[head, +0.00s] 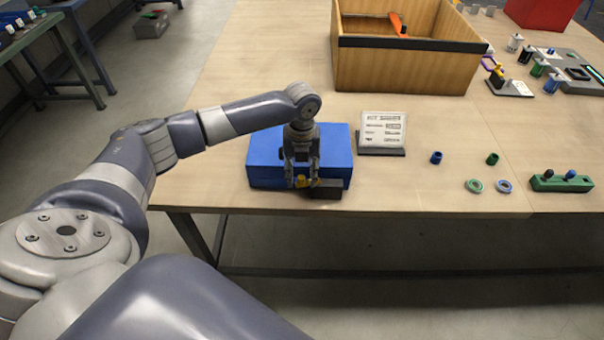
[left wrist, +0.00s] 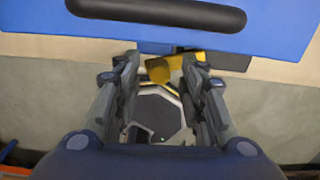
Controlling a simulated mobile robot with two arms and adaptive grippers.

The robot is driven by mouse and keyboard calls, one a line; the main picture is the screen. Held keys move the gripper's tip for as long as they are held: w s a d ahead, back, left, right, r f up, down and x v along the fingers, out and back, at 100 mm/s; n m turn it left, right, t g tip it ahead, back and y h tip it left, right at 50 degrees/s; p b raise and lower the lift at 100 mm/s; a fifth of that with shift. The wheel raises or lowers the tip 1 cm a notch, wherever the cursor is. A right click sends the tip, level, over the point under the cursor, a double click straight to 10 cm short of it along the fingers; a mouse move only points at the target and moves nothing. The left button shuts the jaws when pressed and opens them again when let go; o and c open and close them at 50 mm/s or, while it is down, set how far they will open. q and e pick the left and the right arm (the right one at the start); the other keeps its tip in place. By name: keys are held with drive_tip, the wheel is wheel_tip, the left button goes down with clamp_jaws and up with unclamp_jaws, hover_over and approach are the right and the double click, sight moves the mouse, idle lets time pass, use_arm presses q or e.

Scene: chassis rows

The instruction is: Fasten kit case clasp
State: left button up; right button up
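The kit case is a blue box (head: 262,160) at the near edge of the table in the head view. Its blue surface with a black handle (left wrist: 155,12) fills the top of the left wrist view. A yellow clasp (left wrist: 159,71) shows at the case's front, and also in the head view (head: 301,181). My left gripper (head: 302,184) points down at the case front. Its fingers (left wrist: 163,62) stand apart on either side of the clasp, with gaps visible. The right finger partly hides more yellow. My right gripper is not in view.
A dark block (head: 326,190) sits at the case's front right. A label stand (head: 382,133) is right of the case, and a wooden bin (head: 400,68) is behind. Small rings, cylinders and a green holder (head: 561,183) lie to the right. The table left of the case is clear.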

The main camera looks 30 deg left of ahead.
use_arm(q)
drive_tip(key=shift+f, duration=0.4)
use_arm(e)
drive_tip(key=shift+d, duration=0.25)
use_arm(q)
drive_tip(key=c, duration=0.7)
clamp_jaws()
drive_tip(key=shift+w+a+m+p, duration=0.15)
drive_tip(key=shift+m+p, duration=0.3)
drive_tip(key=shift+m, duration=0.15)
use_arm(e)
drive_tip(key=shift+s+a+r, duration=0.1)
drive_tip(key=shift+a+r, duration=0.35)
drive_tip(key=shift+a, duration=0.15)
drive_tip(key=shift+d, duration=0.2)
